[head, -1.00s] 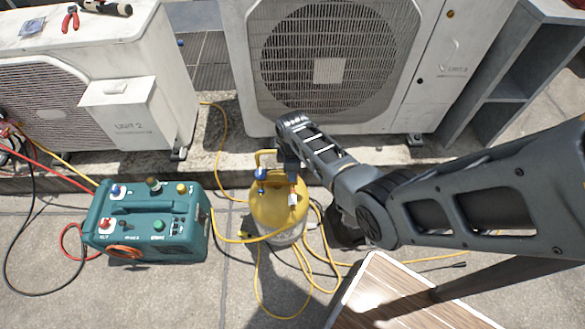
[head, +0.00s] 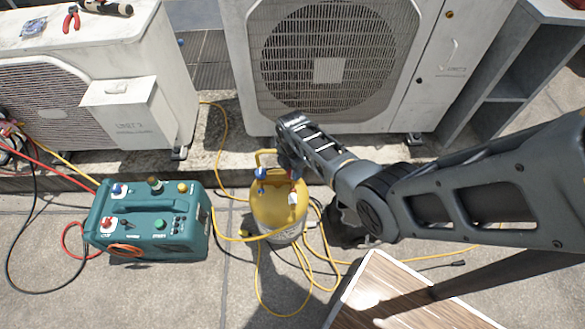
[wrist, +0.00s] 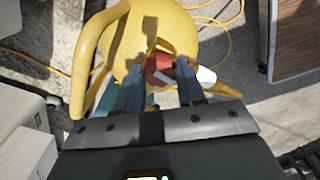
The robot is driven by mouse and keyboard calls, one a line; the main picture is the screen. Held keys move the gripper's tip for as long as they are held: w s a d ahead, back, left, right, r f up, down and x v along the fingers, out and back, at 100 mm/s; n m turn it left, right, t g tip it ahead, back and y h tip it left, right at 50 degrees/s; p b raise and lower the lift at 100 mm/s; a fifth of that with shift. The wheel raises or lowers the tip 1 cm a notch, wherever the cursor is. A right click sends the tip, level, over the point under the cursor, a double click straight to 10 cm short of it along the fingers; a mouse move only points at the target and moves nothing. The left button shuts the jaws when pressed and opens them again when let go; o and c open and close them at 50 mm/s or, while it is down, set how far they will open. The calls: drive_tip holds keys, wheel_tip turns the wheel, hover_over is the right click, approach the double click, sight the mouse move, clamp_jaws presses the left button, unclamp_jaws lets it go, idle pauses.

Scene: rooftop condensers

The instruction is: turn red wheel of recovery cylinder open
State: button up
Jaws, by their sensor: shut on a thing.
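The recovery cylinder (head: 279,208) is yellow with a grey lower part and stands upright on the paving. It also fills the top of the wrist view (wrist: 160,25). Its red wheel (wrist: 160,68) shows between the fingers of my gripper (wrist: 158,92). The gripper is shut on the red wheel, and the fingers partly cover it. In the head view my gripper (head: 292,172) reaches down over the cylinder's top and hides most of the wheel. A blue wheel (head: 260,174) sits to its left. A white tag (head: 292,198) hangs by the valve.
A teal recovery machine (head: 150,225) stands left of the cylinder. Yellow hoses (head: 262,285) loop on the ground around the cylinder. A large condenser (head: 335,60) stands behind it. A wood-topped surface (head: 400,295) is at the front right.

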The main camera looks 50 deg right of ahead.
idle(0.5)
drive_tip(key=o, duration=1)
drive_tip(key=shift+o, duration=0.2)
drive_tip(key=shift+r, duration=0.1)
wheel_tip(320, 180, up, 8)
drive_tip(key=shift+f+p, duration=0.2)
drive_tip(key=shift+p, duration=0.8)
